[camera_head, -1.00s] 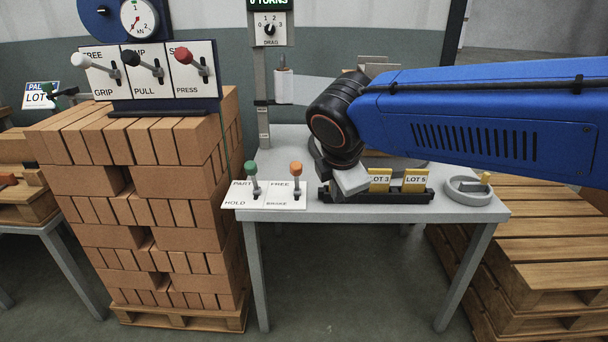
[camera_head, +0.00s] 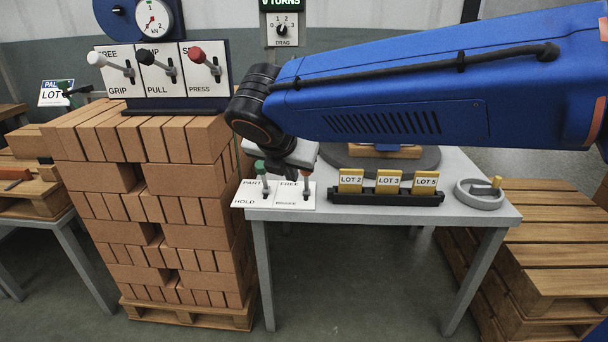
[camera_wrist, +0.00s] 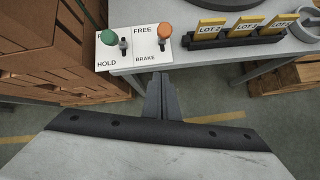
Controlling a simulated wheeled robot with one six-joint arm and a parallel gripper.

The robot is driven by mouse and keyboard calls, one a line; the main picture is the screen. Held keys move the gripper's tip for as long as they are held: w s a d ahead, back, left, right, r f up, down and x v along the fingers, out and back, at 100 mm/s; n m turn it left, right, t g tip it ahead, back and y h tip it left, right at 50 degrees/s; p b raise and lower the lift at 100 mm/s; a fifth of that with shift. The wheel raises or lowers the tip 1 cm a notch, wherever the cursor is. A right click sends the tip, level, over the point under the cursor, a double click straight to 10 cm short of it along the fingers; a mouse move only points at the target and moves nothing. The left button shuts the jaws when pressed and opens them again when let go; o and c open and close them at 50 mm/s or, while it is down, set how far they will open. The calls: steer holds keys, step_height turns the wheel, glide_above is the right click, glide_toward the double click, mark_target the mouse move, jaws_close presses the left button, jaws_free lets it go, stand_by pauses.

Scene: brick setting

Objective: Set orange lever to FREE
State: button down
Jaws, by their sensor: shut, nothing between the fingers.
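The orange lever (camera_wrist: 164,32) stands on a white plate (camera_wrist: 146,52) marked FREE at the far end and BRAKE at the near end. Its orange knob shows beside FREE in the wrist view, but I cannot tell its exact setting. In the head view the orange lever (camera_head: 306,187) is partly hidden by my wrist. My gripper (camera_wrist: 161,78) is shut and empty, its fingers pointing toward the plate's near edge, apparently short of the lever. The head view mostly hides the fingers behind the wrist.
A green lever (camera_wrist: 107,38) marked PART/HOLD stands close left of the orange one. A black rack with yellow lot cards (camera_head: 388,198) and a grey dish (camera_head: 480,194) lie to the right on the table (camera_head: 400,217). A brick stack (camera_head: 150,220) rises at left.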

mark_target(302, 173)
steer(key=shift+w+d+f, duration=0.35)
steer(key=shift+w+f, duration=0.7)
steer(key=shift+w, duration=0.55)
steer(key=shift+w+d+f, duration=0.3)
steer(key=shift+w+f, duration=0.7)
steer(key=shift+w, duration=0.65)
steer(key=shift+w+d+f, duration=0.35)
steer(key=shift+w+f, duration=0.7)
steer(key=shift+w, duration=0.55)
steer(key=shift+w+r, duration=0.1)
